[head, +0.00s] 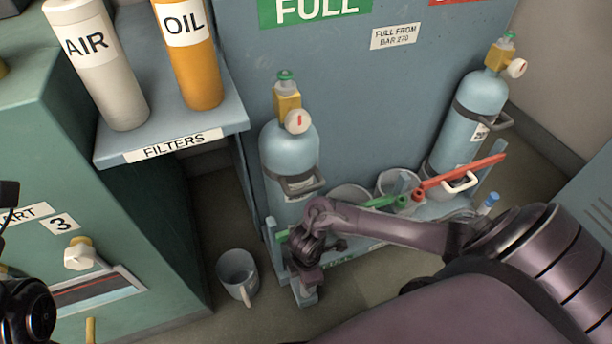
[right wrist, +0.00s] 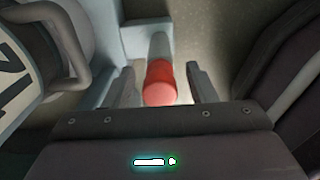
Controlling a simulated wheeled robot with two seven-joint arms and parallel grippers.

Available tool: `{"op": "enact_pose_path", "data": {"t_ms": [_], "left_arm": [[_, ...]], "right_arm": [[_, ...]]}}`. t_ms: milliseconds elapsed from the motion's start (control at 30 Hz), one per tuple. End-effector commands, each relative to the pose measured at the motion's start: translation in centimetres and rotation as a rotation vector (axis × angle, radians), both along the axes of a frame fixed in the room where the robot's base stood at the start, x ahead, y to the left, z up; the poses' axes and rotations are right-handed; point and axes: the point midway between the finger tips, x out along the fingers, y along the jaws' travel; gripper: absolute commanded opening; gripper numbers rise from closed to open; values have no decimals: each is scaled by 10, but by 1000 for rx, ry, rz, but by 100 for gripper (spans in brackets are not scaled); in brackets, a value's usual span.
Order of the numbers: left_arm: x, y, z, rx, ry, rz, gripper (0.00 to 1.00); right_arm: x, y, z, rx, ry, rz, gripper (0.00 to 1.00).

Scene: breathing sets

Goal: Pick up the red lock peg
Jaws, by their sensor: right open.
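In the right wrist view the red lock peg (right wrist: 159,88) stands between the two fingers of my right gripper (right wrist: 163,80), with a gap on each side. The gripper is open and holds nothing. A pale post or rail end shows just beyond the peg. In the head view my right gripper (head: 309,272) is low at the front left end of the cylinder rack, and I cannot make out the peg there. My left gripper is not in view; only dark parts of my left arm show at the left edge.
A blue-grey cylinder (head: 290,150) stands close behind my right gripper; another (head: 473,112) stands at right. A red bar (head: 470,174) crosses the rack's right half. A grey mug (head: 238,275) is on the floor left of the gripper. A green cabinet (head: 60,130) is at left.

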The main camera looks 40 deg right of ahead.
Motion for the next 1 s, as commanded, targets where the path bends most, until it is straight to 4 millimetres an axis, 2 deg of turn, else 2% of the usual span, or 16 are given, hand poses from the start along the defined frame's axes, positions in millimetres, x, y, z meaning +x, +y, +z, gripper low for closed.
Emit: {"op": "enact_pose_path", "data": {"t_ms": [233, 600, 1000], "left_arm": [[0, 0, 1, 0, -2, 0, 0], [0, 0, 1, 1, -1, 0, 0], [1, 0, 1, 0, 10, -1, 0]], "right_arm": [[0, 0, 0, 0, 0, 0, 51], [0, 0, 0, 0, -1, -1, 3], [1, -1, 6, 0, -1, -1, 3]]}}
